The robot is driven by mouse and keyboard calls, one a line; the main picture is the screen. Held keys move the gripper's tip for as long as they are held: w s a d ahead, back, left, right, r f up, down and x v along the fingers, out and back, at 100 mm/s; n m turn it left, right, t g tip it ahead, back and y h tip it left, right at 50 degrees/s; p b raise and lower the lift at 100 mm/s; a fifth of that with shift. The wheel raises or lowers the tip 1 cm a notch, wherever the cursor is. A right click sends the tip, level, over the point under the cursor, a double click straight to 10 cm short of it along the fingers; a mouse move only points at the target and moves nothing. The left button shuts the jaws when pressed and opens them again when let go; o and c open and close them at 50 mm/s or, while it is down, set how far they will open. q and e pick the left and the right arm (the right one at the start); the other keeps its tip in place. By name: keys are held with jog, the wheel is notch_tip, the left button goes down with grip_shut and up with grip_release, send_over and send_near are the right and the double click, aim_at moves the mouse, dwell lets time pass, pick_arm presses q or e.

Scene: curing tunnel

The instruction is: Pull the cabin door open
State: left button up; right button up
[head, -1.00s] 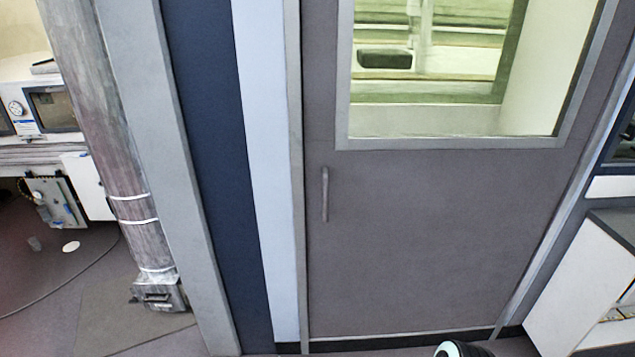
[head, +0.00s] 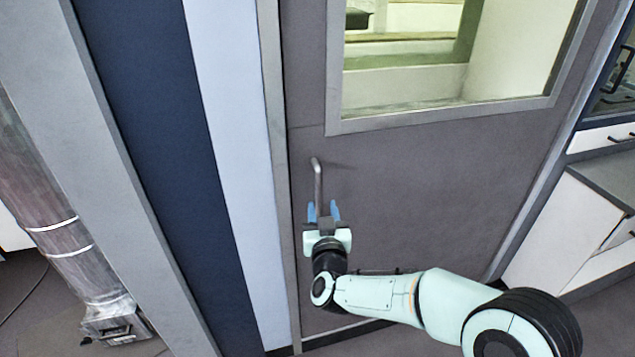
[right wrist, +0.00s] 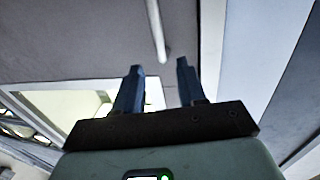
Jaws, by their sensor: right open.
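The cabin door (head: 420,180) is a grey-brown panel with a window in its upper part; it looks shut in its frame. Its handle (head: 318,180) is a slim vertical grey bar near the door's left edge. My right gripper (head: 323,211) is open at the handle's lower part, with its blue fingers pointing up toward it and partly hiding its lower end. In the right wrist view, the handle (right wrist: 156,30) lines up with the gap between the open fingers (right wrist: 158,66). I cannot tell whether they reach around it. My left gripper is not in view.
The pale door frame (head: 232,150) and a dark blue panel (head: 150,150) stand left of the door. A metal duct (head: 55,220) stands farther left. A white cabinet (head: 565,215) with a grey top stands to the right.

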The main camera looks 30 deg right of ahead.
aim_at(319, 184)
jog(key=p+x, duration=0.2)
jog(key=x, duration=0.9)
jog(key=shift+w+d+f, duration=0.1)
jog(key=shift+w+d, duration=0.1)
jog(key=shift+w, duration=0.05)
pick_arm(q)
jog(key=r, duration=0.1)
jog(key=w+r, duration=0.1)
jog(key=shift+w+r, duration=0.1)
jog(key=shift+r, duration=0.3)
pick_arm(e)
grip_shut()
